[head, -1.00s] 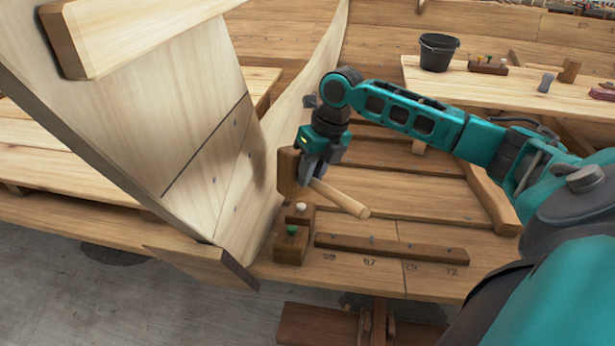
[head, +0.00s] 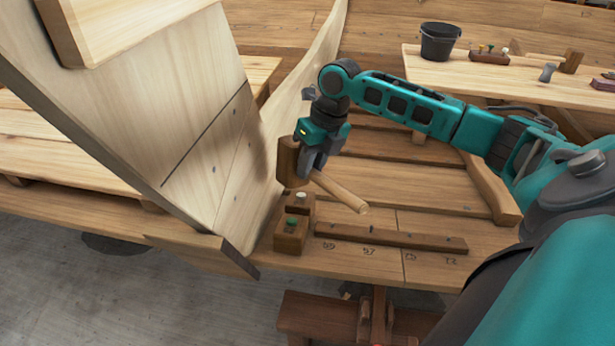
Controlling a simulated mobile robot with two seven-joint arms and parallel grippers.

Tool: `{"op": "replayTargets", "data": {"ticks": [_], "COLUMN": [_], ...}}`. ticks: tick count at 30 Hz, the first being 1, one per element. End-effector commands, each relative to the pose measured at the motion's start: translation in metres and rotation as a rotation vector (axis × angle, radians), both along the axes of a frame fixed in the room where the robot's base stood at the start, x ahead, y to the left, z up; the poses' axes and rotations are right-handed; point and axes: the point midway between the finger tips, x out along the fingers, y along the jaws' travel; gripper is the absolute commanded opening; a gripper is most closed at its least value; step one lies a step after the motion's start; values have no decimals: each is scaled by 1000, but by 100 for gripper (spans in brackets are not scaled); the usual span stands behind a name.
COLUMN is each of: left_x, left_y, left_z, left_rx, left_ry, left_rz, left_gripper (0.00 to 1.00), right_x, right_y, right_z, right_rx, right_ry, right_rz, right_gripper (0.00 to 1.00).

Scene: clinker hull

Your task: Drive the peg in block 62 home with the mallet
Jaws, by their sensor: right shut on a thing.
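My right gripper (head: 312,169) is shut on the wooden mallet, near its head. The mallet's dark head (head: 287,160) is upright on the left of the fingers, and its pale handle (head: 342,193) slopes down to the right. Two dark wooden blocks stand close together below the mallet head. The nearer block (head: 290,241) has a green peg (head: 292,222) in its top. The block behind it (head: 306,207) has a white peg (head: 301,195). I cannot read a number on either block, so I cannot tell which is 62. My left gripper is not in view.
A dark rail (head: 390,238) lies right of the blocks, with numbers marked on the bench before it. The pale curved hull planking (head: 215,150) rises close on the left. A black bucket (head: 438,43) and a pegged block (head: 489,56) stand on the far bench.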

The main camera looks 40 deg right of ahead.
Motion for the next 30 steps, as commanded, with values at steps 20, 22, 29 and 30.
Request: {"op": "replayTargets", "data": {"ticks": [20, 22, 29, 30], "left_x": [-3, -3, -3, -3], "left_y": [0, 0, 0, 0], "left_z": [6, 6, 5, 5], "left_rx": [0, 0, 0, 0], "left_ry": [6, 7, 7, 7], "left_rz": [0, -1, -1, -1], "left_gripper": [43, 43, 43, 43], "right_x": [-3, -3, -2, -3], "right_y": [0, 0, 0, 0], "right_z": [2, 2, 2, 1], "right_rx": [0, 0, 0, 0], "right_ry": [-2, -3, -3, -3], "right_rz": [0, -1, -1, -1], "right_gripper": [0, 0, 0, 0]}}
